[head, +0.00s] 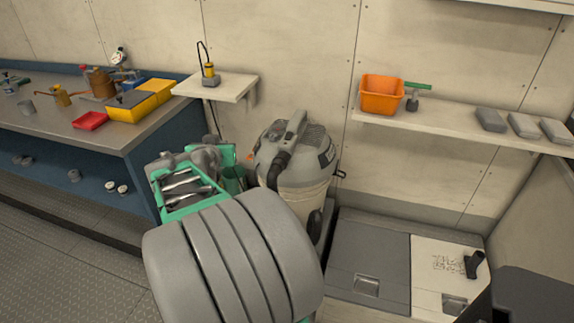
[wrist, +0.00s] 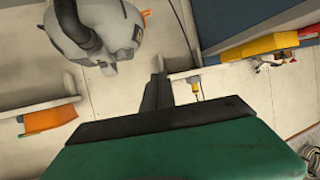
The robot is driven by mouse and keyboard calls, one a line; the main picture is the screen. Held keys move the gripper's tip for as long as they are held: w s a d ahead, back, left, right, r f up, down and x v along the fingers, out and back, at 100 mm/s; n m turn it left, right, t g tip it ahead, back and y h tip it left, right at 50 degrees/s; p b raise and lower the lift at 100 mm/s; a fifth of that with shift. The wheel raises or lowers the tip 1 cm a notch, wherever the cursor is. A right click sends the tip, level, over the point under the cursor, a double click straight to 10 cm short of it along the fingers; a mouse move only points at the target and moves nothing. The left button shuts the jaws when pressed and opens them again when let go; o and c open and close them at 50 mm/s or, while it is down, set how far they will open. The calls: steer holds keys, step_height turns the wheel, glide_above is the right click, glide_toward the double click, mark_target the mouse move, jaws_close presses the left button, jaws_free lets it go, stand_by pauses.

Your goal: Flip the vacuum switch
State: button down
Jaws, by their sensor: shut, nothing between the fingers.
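The vacuum (head: 318,180) is a grey-topped, cream-bodied canister with a black hose, standing upright on the floor against the wall. A small orange tab (head: 250,156) shows at its left side; I cannot tell for sure that it is the switch or how it is set. In the wrist view the vacuum (wrist: 115,22) is at the top left, with the orange tab (wrist: 146,14) at its right edge. My gripper (wrist: 158,74) is shut and empty, its fingertips below and right of the vacuum there, apparently apart from it. In the head view my arm hides the fingers and the vacuum's lower left.
A blue workbench (head: 150,140) with yellow and red bins stands left. A small wall shelf (head: 232,86) holds a yellow-and-grey item. Low grey lockers (head: 368,250) stand right of the vacuum.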

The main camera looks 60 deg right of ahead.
steer(key=s+d+f+m+g+h+b, duration=0.1)
steer(key=s+d, duration=0.2)
steer(key=d, duration=0.1)
steer(key=s+d+f+m+g+h+b, duration=0.1)
steer(key=s+d+h+b, duration=0.1)
steer(key=s+d, duration=0.1)
steer(key=s+d+f+m+g+h+b, duration=0.1)
steer(key=s+d+h+b, duration=0.1)
steer(key=s+d, duration=0.2)
steer(key=shift+d+f, duration=0.25)
steer(key=shift+d, duration=0.7)
steer(key=shift+r+h, duration=0.2)
steer(key=shift+h, duration=0.1)
steer(key=shift+w+d, duration=0.1)
glide_above(287, 141)
steer(key=shift+a+f, duration=0.25)
steer(key=shift+a, duration=0.15)
steer(key=f, duration=0.1)
steer(key=d+f, duration=0.1)
steer(key=shift+f, duration=0.9)
